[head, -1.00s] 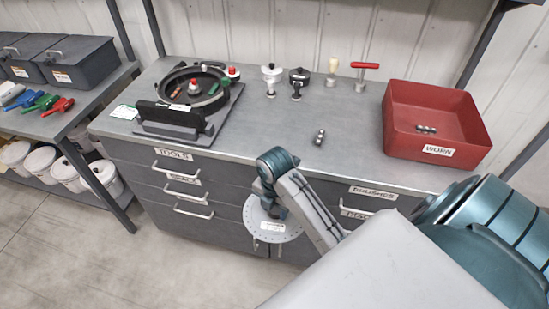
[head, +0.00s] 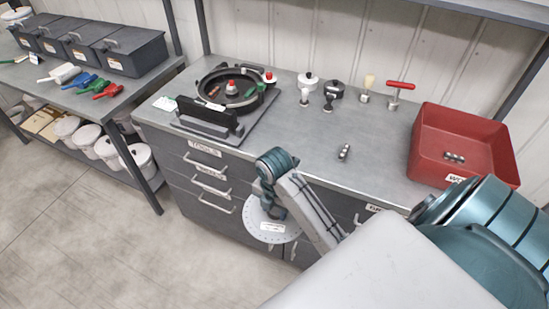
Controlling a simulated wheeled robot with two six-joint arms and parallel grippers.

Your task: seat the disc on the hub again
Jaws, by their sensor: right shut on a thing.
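The disc (head: 267,228) is a pale, flat round plate with small holes near its rim and a white label. My right gripper (head: 272,209) is shut on it and holds it in front of the cabinet's drawers, below the bench top. The seed meter housing (head: 232,88) is a black round ring on a dark base plate at the back left of the bench. The hub (head: 231,87), with a red and white top, stands inside the ring. A black upright plate (head: 207,121) stands in front of the ring. My left gripper is not in view.
A red bin (head: 463,145) with metal cylinders inside stands at the bench's right. Small cylinders (head: 344,152) lie mid-bench. A brush (head: 366,88), a red T-handled tool (head: 397,92) and small fittings (head: 306,88) stand at the back. A second bench (head: 85,105) is on the left.

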